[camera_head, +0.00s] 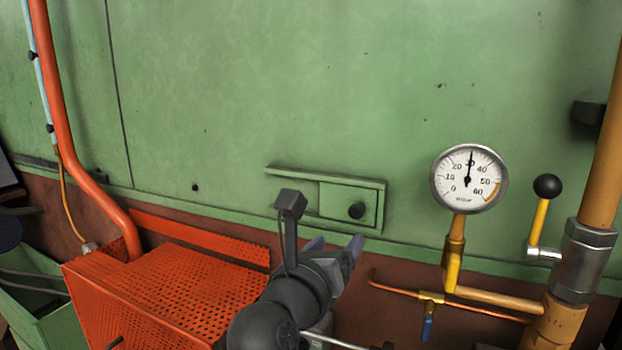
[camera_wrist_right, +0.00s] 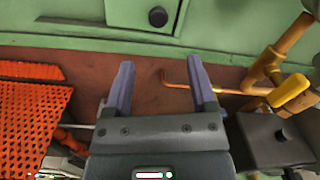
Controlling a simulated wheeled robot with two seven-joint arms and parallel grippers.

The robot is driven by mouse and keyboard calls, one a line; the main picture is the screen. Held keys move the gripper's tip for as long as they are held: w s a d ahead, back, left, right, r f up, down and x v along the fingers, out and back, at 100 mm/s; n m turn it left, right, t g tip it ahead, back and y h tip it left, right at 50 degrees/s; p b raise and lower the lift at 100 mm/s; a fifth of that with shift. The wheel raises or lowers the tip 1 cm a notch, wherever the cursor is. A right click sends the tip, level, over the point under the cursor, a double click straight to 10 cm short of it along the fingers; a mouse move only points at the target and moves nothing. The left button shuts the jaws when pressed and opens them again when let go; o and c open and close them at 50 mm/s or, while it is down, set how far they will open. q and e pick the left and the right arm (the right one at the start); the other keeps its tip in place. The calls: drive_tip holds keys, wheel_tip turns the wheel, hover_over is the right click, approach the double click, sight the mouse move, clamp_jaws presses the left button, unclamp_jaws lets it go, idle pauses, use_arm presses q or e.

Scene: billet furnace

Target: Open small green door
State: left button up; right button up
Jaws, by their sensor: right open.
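The small green door (camera_head: 335,201) is a flat panel in a raised frame on the green wall, with a round black knob (camera_head: 357,210) at its right side. In the right wrist view the door (camera_wrist_right: 125,12) and its knob (camera_wrist_right: 158,16) show at the top edge. My right gripper (camera_head: 335,246) is just below the door in the head view. In the right wrist view its two fingers (camera_wrist_right: 161,78) are apart with nothing between them, and the knob lies beyond their tips. My left gripper is not in view.
An orange perforated guard (camera_head: 195,285) stands at the lower left. A pressure gauge (camera_head: 468,179), a lever with a black ball (camera_head: 547,187), and thick yellow piping (camera_head: 600,150) are at the right. A thin copper pipe (camera_head: 400,292) runs below the door. The wall above is clear.

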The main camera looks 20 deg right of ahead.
sight(355, 214)
drive_tip(key=p+x, duration=0.1)
drive_tip(key=x, duration=0.4)
drive_tip(key=p+x, duration=0.1)
drive_tip(key=x, duration=0.2)
drive_tip(key=shift+w+r+p, duration=0.2)
drive_tip(key=shift+r+p, duration=0.15)
drive_tip(key=shift+r, duration=0.05)
drive_tip(key=shift+w+d, duration=0.3)
drive_tip(key=shift+d, duration=0.1)
drive_tip(key=shift+f, duration=0.1)
clamp_jaws()
idle(0.4)
